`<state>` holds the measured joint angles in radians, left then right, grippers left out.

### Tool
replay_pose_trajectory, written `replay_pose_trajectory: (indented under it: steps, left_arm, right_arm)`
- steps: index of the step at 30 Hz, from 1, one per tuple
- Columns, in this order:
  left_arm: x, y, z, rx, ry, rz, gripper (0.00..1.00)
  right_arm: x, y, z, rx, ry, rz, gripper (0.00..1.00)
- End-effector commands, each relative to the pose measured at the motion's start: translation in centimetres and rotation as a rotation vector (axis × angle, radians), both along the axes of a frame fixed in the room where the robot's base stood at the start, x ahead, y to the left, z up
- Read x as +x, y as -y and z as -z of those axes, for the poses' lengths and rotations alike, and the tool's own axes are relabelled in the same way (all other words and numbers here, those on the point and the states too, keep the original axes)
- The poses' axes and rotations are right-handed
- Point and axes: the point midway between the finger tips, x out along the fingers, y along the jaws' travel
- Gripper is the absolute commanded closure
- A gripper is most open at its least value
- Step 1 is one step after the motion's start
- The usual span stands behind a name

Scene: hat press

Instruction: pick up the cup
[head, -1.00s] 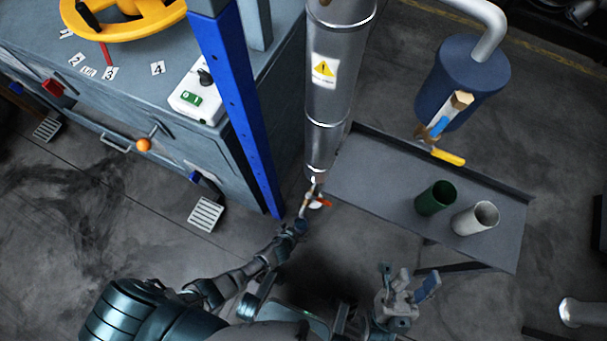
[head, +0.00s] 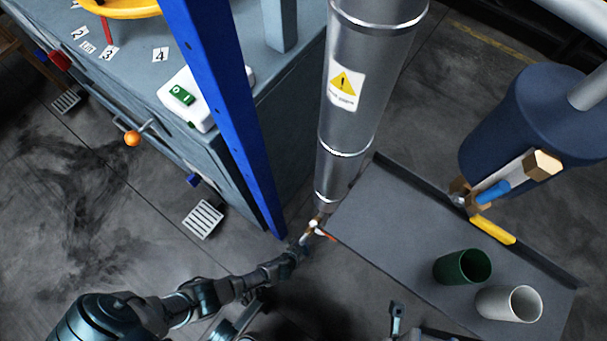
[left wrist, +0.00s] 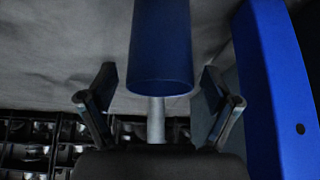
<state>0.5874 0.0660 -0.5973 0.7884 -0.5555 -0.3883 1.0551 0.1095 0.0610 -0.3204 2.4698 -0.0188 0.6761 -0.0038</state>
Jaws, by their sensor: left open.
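Two cups stand upright on the grey shelf (head: 400,240) at the right of the head view: a green cup (head: 450,269) and a white cup (head: 497,306) to its right. My left gripper (head: 297,251) is close to the small valve at the foot of the metal pipe, well left of both cups. In the left wrist view its two fingers (left wrist: 159,78) are spread apart, with a blue cylinder visible between them; contact cannot be told. My right gripper (head: 396,318) shows only in part at the bottom edge, below and left of the cups, and its jaws cannot be made out.
A large metal pipe (head: 365,100) and a blue post (head: 212,95) stand left of the shelf. The shelf's near left part is bare.

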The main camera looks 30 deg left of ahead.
Motion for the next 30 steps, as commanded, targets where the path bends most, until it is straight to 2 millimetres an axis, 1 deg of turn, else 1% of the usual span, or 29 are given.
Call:
replay_pose_trajectory:
  steps: [2, 3, 5, 6, 8, 9, 11, 12, 14, 21, 25, 28, 30]
  left_arm:
    - [0.1, 0.0, -0.1, 0.0, 0.001, 0.0, 0.11]
    - [0.1, 0.0, -0.1, 0.0, 0.001, 0.0, 0.21]
    - [0.1, 0.0, -0.1, 0.0, 0.001, 0.0, 0.36]
    - [0.1, 0.0, -0.1, 0.0, 0.001, 0.0, 0.46]
    - [0.0, 0.0, -0.1, 0.0, 0.001, 0.0, 0.61]
    - [0.0, 0.0, -0.1, 0.0, 0.0, 0.0, 0.71]
    - [0.0, 0.0, -0.1, 0.0, 0.0, 0.0, 0.86]
    - [0.0, 0.0, -0.1, 0.0, 0.0, 0.0, 0.96]
    - [0.0, 0.0, -0.1, 0.0, 0.0, 0.0, 1.0]
    - [0.0, 0.0, -0.2, -0.001, 0.0, -0.001, 1.0]
    - [0.2, -0.2, -0.9, -0.001, 0.003, -0.001, 1.0]
    - [0.3, -0.4, -1.6, 0.001, 0.005, -0.001, 1.0]
    - [0.4, -0.5, -2.0, 0.0, 0.006, -0.001, 1.0]
  right_arm:
    - [0.0, 0.0, -0.1, 0.0, 0.001, 0.0, 0.56]
    - [0.0, 0.0, -0.1, 0.0, 0.001, 0.0, 0.56]
    - [0.1, 0.0, 0.0, 0.001, -0.001, -0.001, 0.56]
    - [0.3, 0.0, 0.1, 0.0, -0.004, -0.001, 0.56]
    - [0.4, 0.0, 0.2, -0.001, -0.006, -0.001, 0.56]
    - [0.4, 0.0, 0.2, -0.001, -0.006, -0.001, 0.56]
    - [0.4, 0.0, 0.2, -0.001, -0.007, -0.001, 0.56]
    - [0.4, 0.0, 0.2, -0.001, -0.007, 0.0, 0.56]
    - [0.4, 0.0, 0.3, -0.001, -0.007, 0.0, 0.56]
    - [0.3, 0.0, 0.0, -0.001, -0.003, 0.0, 0.56]
    - [0.1, 0.0, -0.7, 0.002, 0.006, -0.001, 0.56]
    - [-0.1, 0.1, -0.8, 0.004, -0.004, 0.0, 0.56]
    - [-0.3, 0.2, -0.5, 0.004, -0.023, 0.0, 0.56]
